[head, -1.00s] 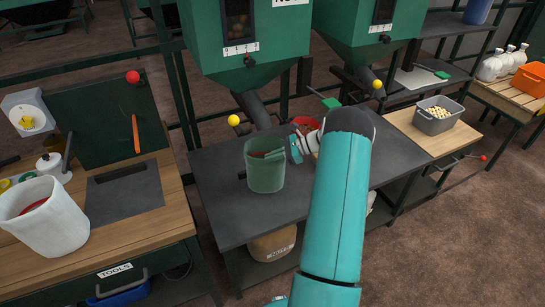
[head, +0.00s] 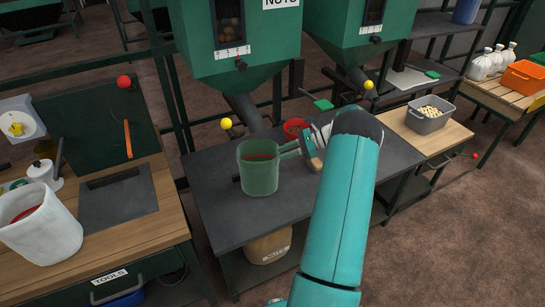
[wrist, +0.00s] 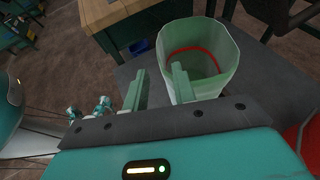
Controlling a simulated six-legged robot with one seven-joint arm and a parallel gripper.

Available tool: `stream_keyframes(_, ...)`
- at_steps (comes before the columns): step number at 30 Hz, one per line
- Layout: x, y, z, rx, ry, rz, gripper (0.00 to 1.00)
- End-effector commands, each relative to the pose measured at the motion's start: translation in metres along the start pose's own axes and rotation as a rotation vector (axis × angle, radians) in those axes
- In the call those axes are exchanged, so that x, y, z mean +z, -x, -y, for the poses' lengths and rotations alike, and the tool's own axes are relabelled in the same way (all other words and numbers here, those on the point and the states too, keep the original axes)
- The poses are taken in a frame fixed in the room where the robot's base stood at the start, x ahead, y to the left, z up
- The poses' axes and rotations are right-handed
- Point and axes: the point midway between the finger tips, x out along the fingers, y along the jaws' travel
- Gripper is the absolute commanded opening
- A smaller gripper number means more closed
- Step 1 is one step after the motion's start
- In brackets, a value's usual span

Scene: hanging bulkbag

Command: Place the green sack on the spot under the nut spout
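The green sack (head: 259,176) stands upright and open-topped on the dark table, in front of the nut hopper's spout (head: 248,112). A red band shows inside its mouth. It also shows in the wrist view (wrist: 212,45). My gripper (head: 288,149) is at the sack's right rim in the head view. In the wrist view its two fingers (wrist: 160,85) are apart; one overlaps the sack's near side and the other is clear of it. I cannot tell whether the wall lies between them. No marked spot is visible on the table.
A red container (head: 296,126) sits behind my gripper. A white sack (head: 40,228) stands on the left wooden bench. A grey bin of pale pieces (head: 428,122) stands on the right bench. The dark table (head: 222,210) is clear left of the green sack.

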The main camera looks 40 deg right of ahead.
Motion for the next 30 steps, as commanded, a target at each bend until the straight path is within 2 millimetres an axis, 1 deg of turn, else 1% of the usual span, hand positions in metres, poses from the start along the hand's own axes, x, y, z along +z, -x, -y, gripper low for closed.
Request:
stream_keyframes(1,0.0,0.011,0.0,-0.003,0.0,-0.002,0.27)
stream_keyframes(3,0.0,0.023,0.0,-0.002,-0.001,0.0,0.27)
stream_keyframes(6,0.0,0.034,0.0,-0.001,0.0,0.0,0.27)
stream_keyframes(9,0.0,0.04,0.0,0.0,0.0,0.0,0.27)
stream_keyframes(30,0.0,0.041,0.0,0.0,-0.001,0.0,0.27)
